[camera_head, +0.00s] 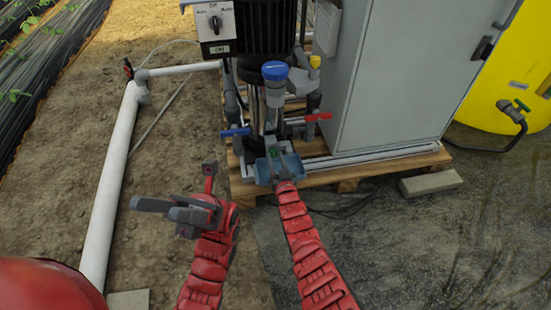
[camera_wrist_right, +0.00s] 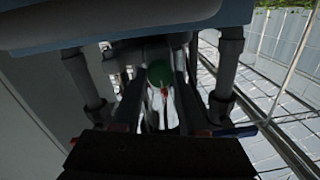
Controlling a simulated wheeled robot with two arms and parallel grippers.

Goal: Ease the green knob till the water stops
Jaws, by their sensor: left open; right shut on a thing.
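The green knob (camera_wrist_right: 159,75) shows as a round green face between the dark fingers of my right gripper (camera_wrist_right: 170,95) in the right wrist view. A small red part lies just below the knob in the wrist view. I cannot make out a water stream. My left gripper (camera_head: 160,208) is open and empty over bare soil, left of the skid.
A blue-capped filter (camera_head: 275,71), a blue lever (camera_head: 235,132) and a red lever (camera_head: 318,117) stand close around my right gripper. A grey cabinet (camera_head: 385,75) is to the right on a wooden pallet (camera_head: 345,175). A white pipe (camera_head: 112,180) runs along the left.

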